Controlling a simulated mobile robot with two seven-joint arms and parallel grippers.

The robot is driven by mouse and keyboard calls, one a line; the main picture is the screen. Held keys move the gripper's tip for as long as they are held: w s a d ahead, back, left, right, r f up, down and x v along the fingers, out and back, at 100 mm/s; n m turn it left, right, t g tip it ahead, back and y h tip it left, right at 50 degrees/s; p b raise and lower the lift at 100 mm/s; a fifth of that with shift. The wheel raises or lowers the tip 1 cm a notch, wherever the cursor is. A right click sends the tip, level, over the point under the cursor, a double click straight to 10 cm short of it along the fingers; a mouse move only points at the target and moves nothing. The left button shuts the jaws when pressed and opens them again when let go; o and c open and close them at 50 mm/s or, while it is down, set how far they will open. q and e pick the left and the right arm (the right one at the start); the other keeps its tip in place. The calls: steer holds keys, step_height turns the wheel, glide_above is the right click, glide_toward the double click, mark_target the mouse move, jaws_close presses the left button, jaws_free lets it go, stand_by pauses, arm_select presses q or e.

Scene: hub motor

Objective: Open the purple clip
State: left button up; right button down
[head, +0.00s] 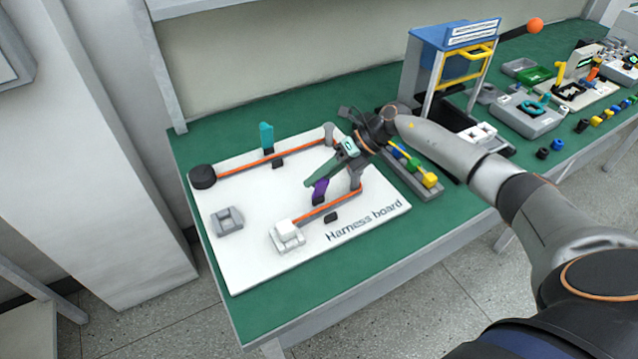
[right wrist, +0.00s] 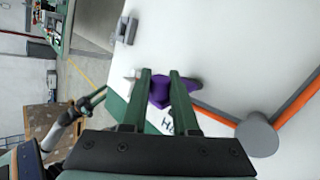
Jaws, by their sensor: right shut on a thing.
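The purple clip (head: 320,188) is on the white harness board (head: 245,262), close to the lower right run of the orange cable. My right gripper (head: 313,185) reaches in from the right with its green fingers at the clip. In the right wrist view, the purple clip (right wrist: 160,90) lies between the two fingertips, and the gripper is shut on it. Part of the clip sticks out beyond the right finger. The fingers hide some of it, so I cannot tell whether its jaw is open.
An orange cable (head: 262,155) runs along the board past a teal clip (head: 266,138), a black round part (head: 203,177) and grey posts. A white connector (head: 287,236) and a grey holder (head: 228,221) sit in front. A tray of coloured parts (head: 425,180) lies right of the board.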

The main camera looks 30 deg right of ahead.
steer(key=shift+w+f+m+g+b, duration=0.1)
steer(key=shift+w+m+g+b, duration=0.5)
steer(key=shift+g, duration=0.4)
steer(key=c, duration=0.7)
jaws_free()
steer(key=b+v, duration=0.2)
steer(key=v, duration=1)
steer(key=shift+d+r, duration=0.1)
steer(key=shift+r, duration=0.15)
